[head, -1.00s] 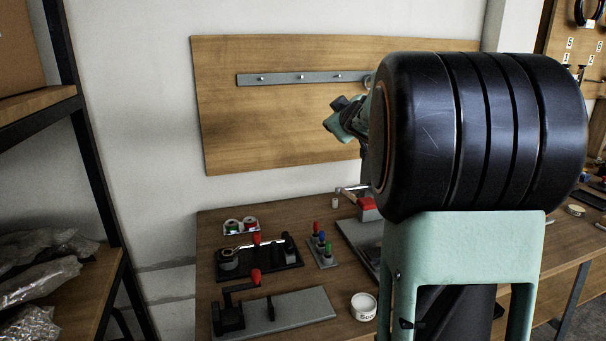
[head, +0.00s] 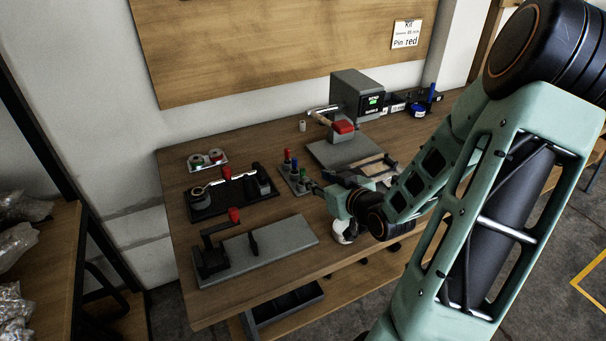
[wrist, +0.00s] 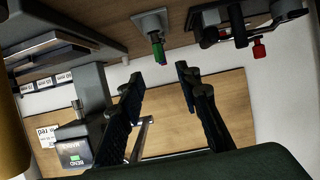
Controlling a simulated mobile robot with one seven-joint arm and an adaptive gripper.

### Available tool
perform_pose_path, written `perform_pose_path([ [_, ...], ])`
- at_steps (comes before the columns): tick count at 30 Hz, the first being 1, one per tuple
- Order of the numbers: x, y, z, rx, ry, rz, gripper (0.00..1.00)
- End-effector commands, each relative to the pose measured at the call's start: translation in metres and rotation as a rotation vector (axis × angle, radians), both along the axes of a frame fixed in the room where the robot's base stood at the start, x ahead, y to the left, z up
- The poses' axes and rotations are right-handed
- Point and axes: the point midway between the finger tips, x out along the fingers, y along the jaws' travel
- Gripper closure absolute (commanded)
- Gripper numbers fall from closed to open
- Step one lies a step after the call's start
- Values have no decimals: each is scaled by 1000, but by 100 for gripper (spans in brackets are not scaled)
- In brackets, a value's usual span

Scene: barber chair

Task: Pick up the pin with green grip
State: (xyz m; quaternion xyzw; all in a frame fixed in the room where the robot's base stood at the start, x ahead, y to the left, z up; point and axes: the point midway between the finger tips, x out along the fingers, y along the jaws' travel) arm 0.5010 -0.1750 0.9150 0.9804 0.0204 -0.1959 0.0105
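The pin with green grip (head: 301,175) stands in a small grey holder (head: 290,182), nearest the front of a row. The blue-grip pin (head: 294,166) and red-grip pin (head: 287,155) stand behind it.
A black fixture with a red knob (head: 227,172) and a grey plate with a red-topped lever (head: 234,215) stand left of the holder. A grey machine (head: 358,95) stands behind. A white tub (head: 338,232) is partly hidden by my arm. A wall sign (head: 406,34) reads "Pin red".

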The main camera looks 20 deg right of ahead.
Motion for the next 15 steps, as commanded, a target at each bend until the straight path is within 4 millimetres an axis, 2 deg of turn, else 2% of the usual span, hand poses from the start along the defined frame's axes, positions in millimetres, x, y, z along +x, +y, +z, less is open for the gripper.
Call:
perform_pose_path([
  [3,1,0,-4,15,-2,-11,69],
  [10,35,2,-18,14,-3,-8,69],
  [15,48,2,-23,14,-2,-9,69],
])
